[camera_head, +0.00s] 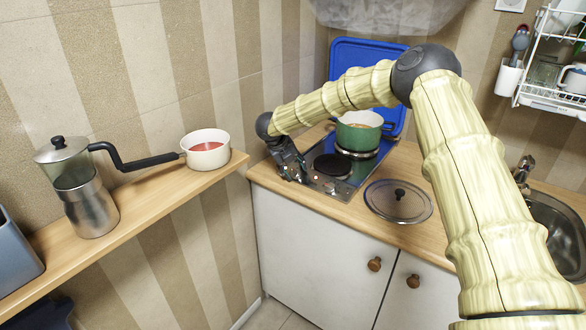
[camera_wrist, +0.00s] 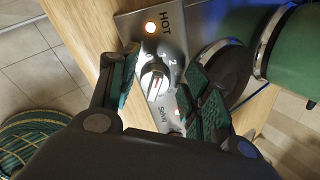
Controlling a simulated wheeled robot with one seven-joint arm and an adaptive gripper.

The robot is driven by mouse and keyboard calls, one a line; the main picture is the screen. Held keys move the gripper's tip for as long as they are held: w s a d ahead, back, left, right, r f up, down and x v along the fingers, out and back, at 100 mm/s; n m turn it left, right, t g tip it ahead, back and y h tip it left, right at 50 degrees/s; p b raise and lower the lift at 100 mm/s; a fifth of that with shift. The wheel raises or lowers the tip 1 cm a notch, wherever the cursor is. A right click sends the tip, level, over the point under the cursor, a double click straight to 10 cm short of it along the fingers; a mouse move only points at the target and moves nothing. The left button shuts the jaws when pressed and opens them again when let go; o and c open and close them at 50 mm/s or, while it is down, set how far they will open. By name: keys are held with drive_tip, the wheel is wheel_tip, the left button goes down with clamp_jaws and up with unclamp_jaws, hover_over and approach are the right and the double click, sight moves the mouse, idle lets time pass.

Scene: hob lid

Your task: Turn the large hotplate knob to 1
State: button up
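The hob (camera_head: 329,196) is a metal panel set in the wooden counter. In the wrist view a white and metal knob (camera_wrist: 155,80) sits on its control strip, with the numerals 0, 1 and 2 near it. I cannot tell which numeral it points to, nor which hotplate it serves. My gripper (camera_wrist: 161,68) is open, with one dark finger on each side of the knob; I cannot tell if they touch it. In the head view my gripper (camera_head: 289,163) is at the hob's left edge and hides the knobs. A dark hotplate (camera_head: 332,166) is bare.
A green pot (camera_head: 357,135) stands on the rear hotplate; a blue panel (camera_head: 346,58) stands behind. A glass lid (camera_head: 407,207) lies on the counter to the right. A shelf at left holds a white pan (camera_head: 205,158).

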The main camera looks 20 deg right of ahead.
drive_tip(key=v, duration=1.2)
drive_tip(key=shift+d, duration=0.1)
